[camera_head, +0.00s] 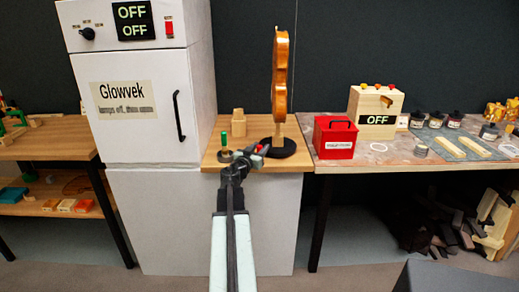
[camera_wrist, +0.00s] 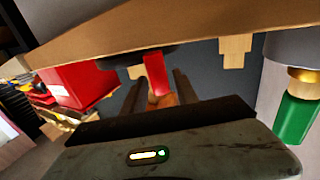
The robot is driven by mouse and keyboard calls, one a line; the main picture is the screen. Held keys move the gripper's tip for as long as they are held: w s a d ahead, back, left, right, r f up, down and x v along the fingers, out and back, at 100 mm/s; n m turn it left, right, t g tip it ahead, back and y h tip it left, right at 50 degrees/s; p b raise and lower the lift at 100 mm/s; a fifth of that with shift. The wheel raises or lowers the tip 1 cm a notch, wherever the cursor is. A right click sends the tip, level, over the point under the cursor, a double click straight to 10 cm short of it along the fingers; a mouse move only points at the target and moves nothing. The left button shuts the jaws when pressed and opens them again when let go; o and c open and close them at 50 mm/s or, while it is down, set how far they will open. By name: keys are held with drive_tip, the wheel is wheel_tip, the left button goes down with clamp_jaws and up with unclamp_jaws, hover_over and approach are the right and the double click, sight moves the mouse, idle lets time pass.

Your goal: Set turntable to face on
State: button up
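The turntable (camera_head: 283,149) is a dark round base on the wooden bench top. A violin (camera_head: 280,75) stands upright on it, its narrow side toward the head camera. A red tab (camera_head: 263,149) sticks out at the turntable's left side. My gripper (camera_head: 246,156) is at that left side, close to the tab. In the wrist view, the red tab (camera_wrist: 155,74) lies between the two spread fingers of my gripper (camera_wrist: 158,86), with gaps visible beside it. The turntable's dark edge (camera_wrist: 128,60) shows behind. Whether a finger touches the tab is unclear.
A green-topped peg (camera_head: 224,141) stands left of my gripper, large in the wrist view (camera_wrist: 293,120). A wooden block (camera_head: 238,124) stands behind. A red box (camera_head: 334,138) sits right of the turntable. A white cabinet (camera_head: 135,105) rises at left.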

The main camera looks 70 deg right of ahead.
clamp_jaws()
idle(1.2)
